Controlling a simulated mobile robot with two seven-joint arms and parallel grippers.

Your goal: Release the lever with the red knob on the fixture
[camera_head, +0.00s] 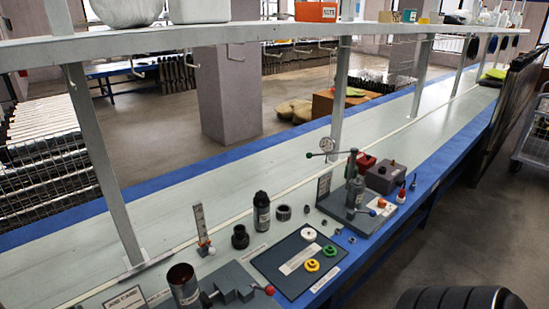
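A grey block fixture (232,281) sits at the near edge of the bench, at the bottom of the head view. A red knob (269,290) shows at its right end; its lever is small and I cannot tell its exact position. Neither of my grippers is in view.
An open dark cylinder (184,286) stands left of the grey fixture. A dark board (300,262) with white, yellow and green round parts lies to its right. A black bottle (262,212) and dark rings stand behind. A shelf (200,37) on posts runs above the bench.

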